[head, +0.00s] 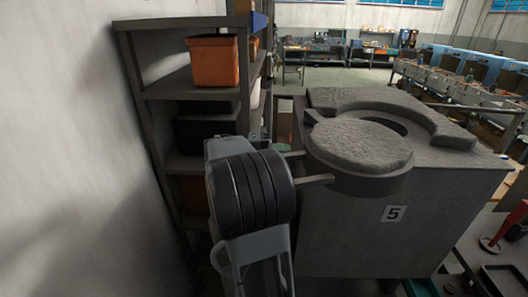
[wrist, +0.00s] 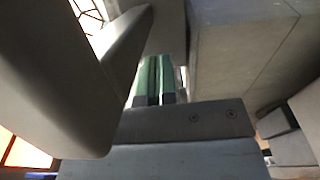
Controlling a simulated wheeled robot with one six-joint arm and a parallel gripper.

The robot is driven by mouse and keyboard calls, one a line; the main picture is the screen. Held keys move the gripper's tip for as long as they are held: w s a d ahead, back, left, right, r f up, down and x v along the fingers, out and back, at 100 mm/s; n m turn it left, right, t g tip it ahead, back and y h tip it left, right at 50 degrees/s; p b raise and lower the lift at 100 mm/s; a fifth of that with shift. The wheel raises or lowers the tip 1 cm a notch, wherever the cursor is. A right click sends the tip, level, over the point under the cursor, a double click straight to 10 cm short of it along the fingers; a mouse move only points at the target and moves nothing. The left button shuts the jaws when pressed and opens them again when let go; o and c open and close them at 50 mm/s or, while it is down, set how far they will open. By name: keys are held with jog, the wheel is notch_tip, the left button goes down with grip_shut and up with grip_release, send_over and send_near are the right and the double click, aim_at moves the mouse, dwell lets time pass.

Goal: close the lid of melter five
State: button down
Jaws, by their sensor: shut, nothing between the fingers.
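Melter five (head: 345,225) is a grey box with a "5" plate on its front, in the head view. Its round, rough-topped lid (head: 360,145) sits off to the front left of the round opening (head: 402,124), leaving a dark crescent uncovered at the back right. Two bars (head: 316,180) stick out from the lid's left side. My arm stands left of the lid and hides my gripper in the head view. In the wrist view my gripper (wrist: 157,62) is shut and empty, its green fingers side by side. I cannot tell whether it touches a bar.
A wall is close on the left. A shelf rack (head: 188,94) with an orange bin (head: 213,61) stands behind my arm. A red tool (head: 497,229) is at the right edge. Large grey surfaces crowd both sides of the wrist view.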

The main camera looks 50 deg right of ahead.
aim_at(320, 140)
jog(key=shift+p+x, duration=0.4)
jog(key=shift+x, duration=1.3)
jog(key=shift+s, duration=0.1)
